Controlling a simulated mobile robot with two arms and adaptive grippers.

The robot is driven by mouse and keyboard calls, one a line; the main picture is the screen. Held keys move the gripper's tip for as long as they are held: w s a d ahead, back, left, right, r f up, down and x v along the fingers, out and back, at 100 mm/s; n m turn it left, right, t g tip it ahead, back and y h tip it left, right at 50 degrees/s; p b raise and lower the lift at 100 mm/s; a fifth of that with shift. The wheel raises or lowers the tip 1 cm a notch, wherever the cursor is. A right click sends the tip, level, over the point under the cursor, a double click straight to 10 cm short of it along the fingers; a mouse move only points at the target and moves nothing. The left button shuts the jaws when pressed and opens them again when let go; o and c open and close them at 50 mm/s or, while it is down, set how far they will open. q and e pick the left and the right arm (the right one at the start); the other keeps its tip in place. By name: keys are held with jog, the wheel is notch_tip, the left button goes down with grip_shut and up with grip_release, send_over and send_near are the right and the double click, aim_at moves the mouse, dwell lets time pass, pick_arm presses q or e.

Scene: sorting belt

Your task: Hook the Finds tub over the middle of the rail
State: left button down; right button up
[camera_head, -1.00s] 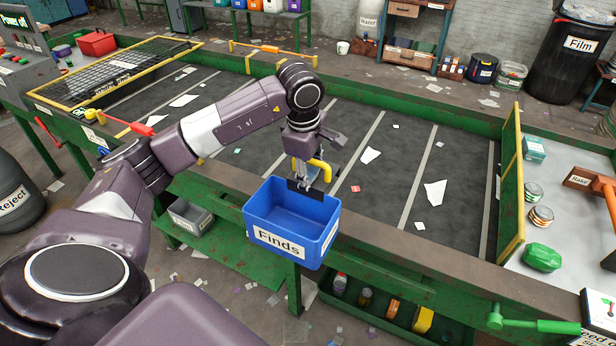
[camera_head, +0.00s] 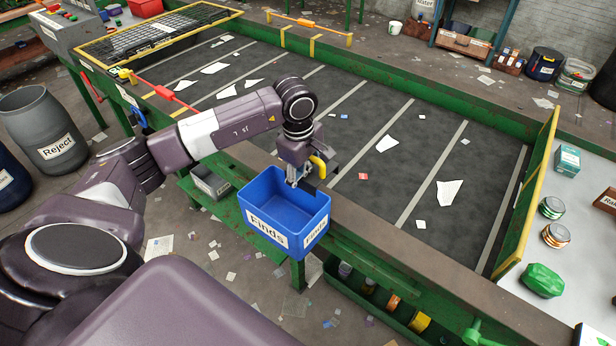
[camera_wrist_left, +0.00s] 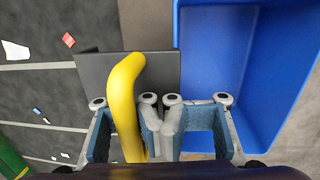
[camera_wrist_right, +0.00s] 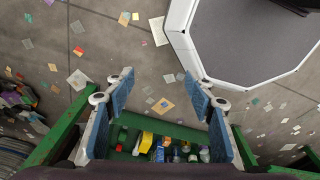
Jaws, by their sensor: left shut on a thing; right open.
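The blue Finds tub (camera_head: 262,224) is upright at the near side of the belt, by the near rail (camera_head: 372,232). Its inside looks empty. My left gripper (camera_head: 302,178) is shut on the tub at its far, belt-side edge. In the left wrist view the jaws (camera_wrist_left: 161,108) close beside a dark plate (camera_wrist_left: 95,72) and a yellow curved hook (camera_wrist_left: 122,92), with the blue tub (camera_wrist_left: 275,60) to the right. Whether the hook touches the rail is hidden. My right gripper (camera_wrist_right: 155,88) is open and empty in the right wrist view.
The belt (camera_head: 330,140) carries scattered paper scraps. A grey bin (camera_head: 212,180) stands on the shelf below, left of the tub. A shelf of bottles and cans (camera_head: 375,295) is under the rail. The Reject barrel (camera_head: 45,130) stands at left.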

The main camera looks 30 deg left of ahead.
pick_arm(q)
jog(key=shift+w+a+f, duration=0.15)
jog(key=shift+w, duration=0.05)
jog(key=shift+w+f, duration=0.15)
jog(key=shift+f, duration=0.05)
jog(key=shift+a+f, duration=0.15)
jog(key=shift+f, duration=0.15)
jog(key=shift+f+b, duration=0.35)
jog(key=shift+b, duration=0.15)
jog(key=shift+f+b, duration=0.45)
jog(key=shift+f, duration=0.3)
jog(key=shift+f+b, duration=0.9)
pick_arm(e)
jog(key=shift+s+a+f, duration=0.15)
jog(key=shift+s+f, duration=0.4)
jog(key=shift+f, duration=0.4)
jog(key=shift+s+a+f, duration=0.1)
jog(key=shift+s+f, duration=0.45)
jog(key=shift+f, duration=0.35)
pick_arm(q)
jog(key=shift+r, duration=0.1)
